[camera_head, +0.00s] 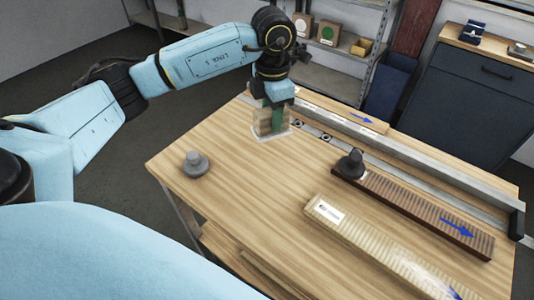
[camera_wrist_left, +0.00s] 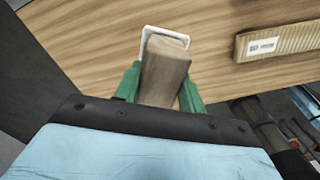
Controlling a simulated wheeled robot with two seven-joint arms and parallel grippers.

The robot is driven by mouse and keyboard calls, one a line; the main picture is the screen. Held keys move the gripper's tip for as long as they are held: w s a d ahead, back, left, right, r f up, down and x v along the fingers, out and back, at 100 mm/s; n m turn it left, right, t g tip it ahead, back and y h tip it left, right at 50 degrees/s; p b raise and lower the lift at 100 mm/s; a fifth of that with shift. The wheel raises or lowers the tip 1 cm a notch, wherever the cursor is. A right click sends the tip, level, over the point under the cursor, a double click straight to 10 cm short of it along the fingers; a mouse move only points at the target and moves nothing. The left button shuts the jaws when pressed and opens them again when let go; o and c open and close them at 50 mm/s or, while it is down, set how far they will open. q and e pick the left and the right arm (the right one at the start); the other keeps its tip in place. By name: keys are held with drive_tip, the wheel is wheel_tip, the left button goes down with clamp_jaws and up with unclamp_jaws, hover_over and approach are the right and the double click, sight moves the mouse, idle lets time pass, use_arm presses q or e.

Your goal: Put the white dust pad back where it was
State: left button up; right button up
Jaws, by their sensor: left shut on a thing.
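The white dust pad (camera_head: 272,137) shows as a thin white plate under a light wooden block (camera_head: 263,122). My left gripper (camera_head: 271,118) has its green fingers shut on the block's two sides, over the far left part of the table. In the left wrist view the pad's white rim (camera_wrist_left: 150,32) shows beyond the wooden block (camera_wrist_left: 165,72), between the green fingertips of my left gripper (camera_wrist_left: 160,88). I cannot tell whether the pad touches the table. My right gripper is in neither view.
A grey round knobbed piece (camera_head: 196,165) stands at the table's left. A dark knobbed piece (camera_head: 351,163) stands at the end of a dark ribbed strip (camera_head: 420,210). A pale ribbed strip (camera_head: 375,243) lies nearer. A metal rail (camera_head: 400,150) runs along the back. The table's middle is clear.

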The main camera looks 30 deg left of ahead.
use_arm(q)
drive_tip(key=n, duration=0.2)
drive_tip(key=a+n, duration=0.1)
drive_tip(key=n, duration=0.2)
drive_tip(key=shift+w+a+n, duration=0.25)
drive_tip(key=shift+w+n, duration=0.05)
drive_tip(key=shift+f, duration=0.4)
wheel_tip(320, 180, down, 9)
drive_tip(key=shift+f, duration=0.1)
drive_tip(key=shift+f, duration=0.1)
drive_tip(key=o, duration=1)
drive_tip(key=shift+c, duration=0.2)
wheel_tip(320, 180, up, 12)
drive_tip(key=shift+r, duration=0.15)
